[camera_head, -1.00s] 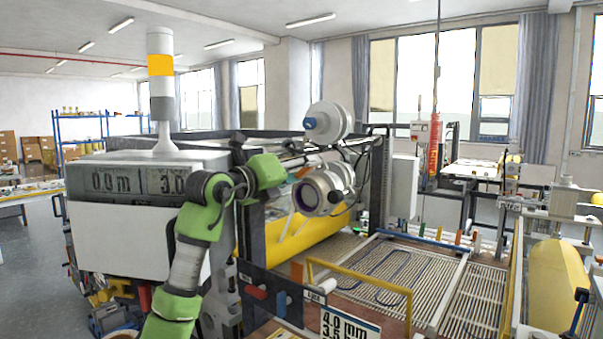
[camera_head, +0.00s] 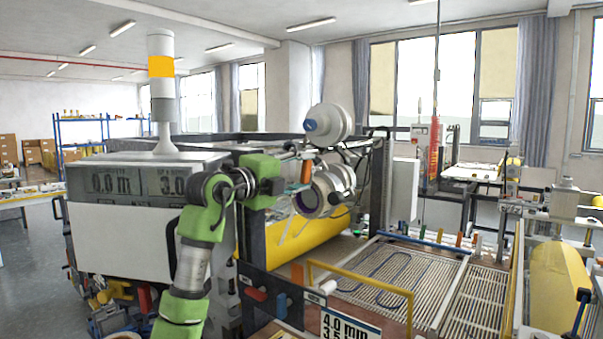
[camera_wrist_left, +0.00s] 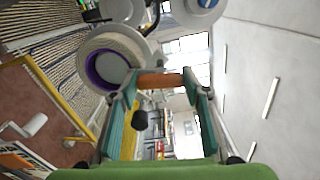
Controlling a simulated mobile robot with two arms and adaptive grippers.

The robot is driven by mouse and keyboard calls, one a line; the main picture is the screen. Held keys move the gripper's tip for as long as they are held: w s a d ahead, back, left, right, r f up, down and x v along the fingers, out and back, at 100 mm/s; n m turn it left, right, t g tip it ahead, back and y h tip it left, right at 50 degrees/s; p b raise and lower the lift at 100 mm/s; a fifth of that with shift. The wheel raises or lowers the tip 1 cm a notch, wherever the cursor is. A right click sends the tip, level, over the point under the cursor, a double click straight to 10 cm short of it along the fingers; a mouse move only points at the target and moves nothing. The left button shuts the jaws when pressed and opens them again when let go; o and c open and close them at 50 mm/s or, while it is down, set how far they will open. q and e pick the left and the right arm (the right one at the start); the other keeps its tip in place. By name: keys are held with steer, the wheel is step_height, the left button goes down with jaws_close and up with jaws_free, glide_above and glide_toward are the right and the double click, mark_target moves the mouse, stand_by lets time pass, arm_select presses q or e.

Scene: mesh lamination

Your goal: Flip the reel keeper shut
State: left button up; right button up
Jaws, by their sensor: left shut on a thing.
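The reel keeper (camera_head: 306,171), a short orange bar, stands roughly upright in the head view, in front of the lower reel (camera_head: 330,190) with its purple core. My left gripper (camera_head: 303,162) reaches in from the left at the keeper. In the left wrist view my left gripper (camera_wrist_left: 160,77) is shut on the orange keeper (camera_wrist_left: 158,80), which lies across between the teal fingers. The lower reel with its purple core (camera_wrist_left: 108,66) is just left of the fingers there. The keeper's pivot is hard to make out. My right gripper is out of view.
A second white reel (camera_head: 328,124) sits just above the lower one. A grey display box with a signal lamp (camera_head: 162,85) stands at left. A yellow roller (camera_head: 310,236) lies below the reels. A yellow rail (camera_head: 365,281) crosses the slatted bed in front.

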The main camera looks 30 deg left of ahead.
arm_select(q)
steer(key=shift+r, duration=0.2)
stand_by(0.3)
steer(key=o, duration=1.1)
steer(key=shift+f, duration=0.1)
